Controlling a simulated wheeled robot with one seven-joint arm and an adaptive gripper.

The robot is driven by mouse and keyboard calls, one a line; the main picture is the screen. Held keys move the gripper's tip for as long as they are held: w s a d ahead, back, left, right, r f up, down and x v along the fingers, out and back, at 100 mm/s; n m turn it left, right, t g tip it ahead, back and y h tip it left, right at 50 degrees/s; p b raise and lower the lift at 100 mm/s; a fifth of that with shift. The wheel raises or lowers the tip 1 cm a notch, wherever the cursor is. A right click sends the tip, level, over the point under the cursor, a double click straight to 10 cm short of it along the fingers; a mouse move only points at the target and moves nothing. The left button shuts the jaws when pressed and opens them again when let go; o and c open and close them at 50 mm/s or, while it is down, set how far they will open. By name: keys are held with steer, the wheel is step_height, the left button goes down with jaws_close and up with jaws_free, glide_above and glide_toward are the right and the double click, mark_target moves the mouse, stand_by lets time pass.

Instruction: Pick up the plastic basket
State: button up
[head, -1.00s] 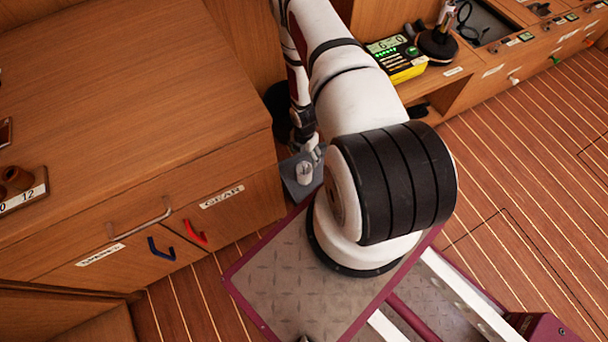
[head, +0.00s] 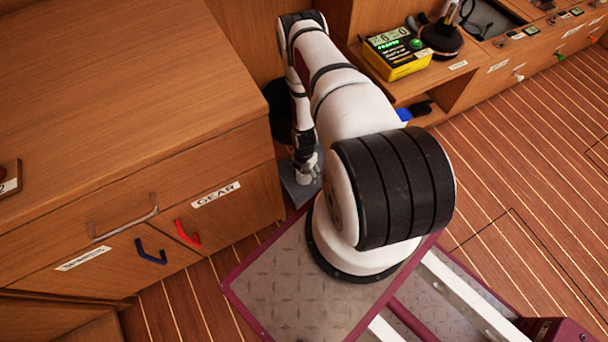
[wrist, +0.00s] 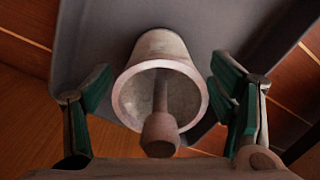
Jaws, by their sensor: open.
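I cannot pick out a plastic basket in either view. My gripper (wrist: 160,76) is open, with its green-padded fingers apart on either side of a grey bell-shaped cup (wrist: 135,82) that has a rod with a knob in its mouth. I cannot tell whether the fingers touch the cup. Behind the cup is a flat grey panel (wrist: 80,45). In the head view my gripper (head: 307,170) is small and low beside the cabinet, over a grey plate (head: 296,192); my own arm hides much of that area.
A wooden cabinet (head: 110,110) with red (head: 187,234) and blue (head: 150,252) hooks fills the left. A yellow meter (head: 397,54) stands on the right-hand bench. A partly hidden blue item (head: 404,114) shows below it. The plank floor (head: 500,200) at right is clear.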

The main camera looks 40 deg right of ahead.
steer(key=shift+f, duration=0.3)
steer(key=c, duration=1.4)
steer(key=shift+r, duration=0.15)
